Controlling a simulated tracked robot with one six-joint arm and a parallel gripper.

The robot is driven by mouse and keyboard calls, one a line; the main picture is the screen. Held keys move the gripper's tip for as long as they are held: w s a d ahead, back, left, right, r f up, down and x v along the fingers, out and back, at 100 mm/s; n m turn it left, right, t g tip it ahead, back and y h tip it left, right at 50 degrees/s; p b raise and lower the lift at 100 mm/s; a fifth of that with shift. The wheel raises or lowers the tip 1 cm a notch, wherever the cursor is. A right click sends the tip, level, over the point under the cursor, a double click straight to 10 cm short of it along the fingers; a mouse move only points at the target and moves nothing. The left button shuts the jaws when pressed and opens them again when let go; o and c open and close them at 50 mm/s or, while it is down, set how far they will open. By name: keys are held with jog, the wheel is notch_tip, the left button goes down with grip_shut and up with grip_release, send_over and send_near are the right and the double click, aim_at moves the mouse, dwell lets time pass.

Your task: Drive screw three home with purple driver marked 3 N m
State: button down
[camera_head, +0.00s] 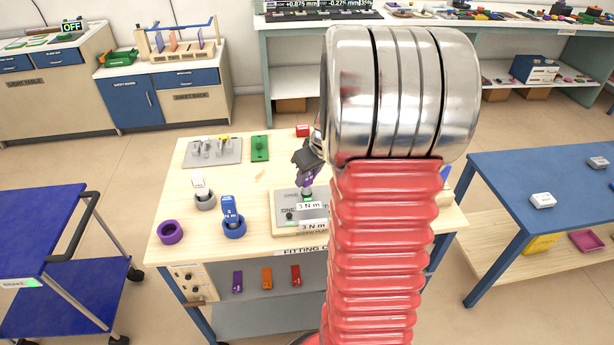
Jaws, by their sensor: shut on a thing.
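My gripper (307,157) is dark and shut on the purple driver (307,181), over the screw plate on the wooden fitting table. The driver points down, and its lower end is at a grey knob-like part on the plate. I cannot tell whether its tip sits in a screw. The screw plate (281,199) is grey on a pale base, with a visible marking "ONE" at its left. Labels reading "3 N m" show in front of it. My red arm hides the plate's right side, and screw three cannot be made out.
On the table (190,262), an empty purple ring (170,233), a blue driver (228,208) in a blue ring and a white-topped tool (199,184) in a grey ring stand left. A grey block (213,153) and green plate (260,148) lie behind. A blue cart (40,225) stands left.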

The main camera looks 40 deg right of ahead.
jog(key=shift+r, duration=2.5)
